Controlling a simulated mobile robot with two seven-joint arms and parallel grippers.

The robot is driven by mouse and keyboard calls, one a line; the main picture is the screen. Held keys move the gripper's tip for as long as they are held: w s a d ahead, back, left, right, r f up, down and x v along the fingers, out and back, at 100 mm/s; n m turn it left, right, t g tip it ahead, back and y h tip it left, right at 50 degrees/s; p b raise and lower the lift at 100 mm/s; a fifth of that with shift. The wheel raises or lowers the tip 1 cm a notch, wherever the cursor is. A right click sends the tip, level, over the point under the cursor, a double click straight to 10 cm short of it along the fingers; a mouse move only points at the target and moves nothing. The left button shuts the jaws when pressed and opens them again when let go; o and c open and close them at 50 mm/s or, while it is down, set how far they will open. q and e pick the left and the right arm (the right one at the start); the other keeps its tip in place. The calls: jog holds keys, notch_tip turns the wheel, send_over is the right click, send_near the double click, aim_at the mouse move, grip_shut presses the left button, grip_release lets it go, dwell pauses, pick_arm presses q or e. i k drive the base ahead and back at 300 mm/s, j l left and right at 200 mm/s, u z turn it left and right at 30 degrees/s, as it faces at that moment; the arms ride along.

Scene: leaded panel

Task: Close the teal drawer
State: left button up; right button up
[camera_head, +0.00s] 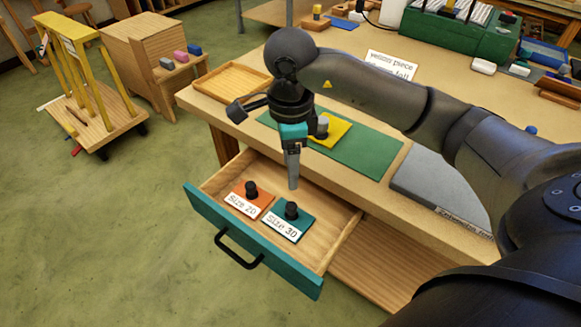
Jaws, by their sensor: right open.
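The teal drawer (205,214) stands pulled out from the front of the workbench, with a black bar handle (237,251) on its teal face. Inside it lie an orange plate labelled "Size 20" (264,199) and a teal plate labelled "Size 30" (305,222), each with a black knob. My right gripper (293,184) points down over the back part of the open drawer, apart from the plates and the handle. It holds nothing that I can see. My left gripper is not in view.
The workbench top (210,100) holds a green mat (370,150) with a yellow plate (335,134), a wooden tray (232,80) and a grey slab (435,185). A yellow-framed cart (95,115) stands left. The floor before the drawer is clear.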

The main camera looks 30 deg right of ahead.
aim_at(303, 264)
jog(key=k+j, duration=0.15)
jog(key=j, duration=0.2)
jog(key=k+j, duration=0.35)
jog(key=j, duration=0.3)
jog(key=k+j, duration=0.2)
jog(key=j, duration=0.1)
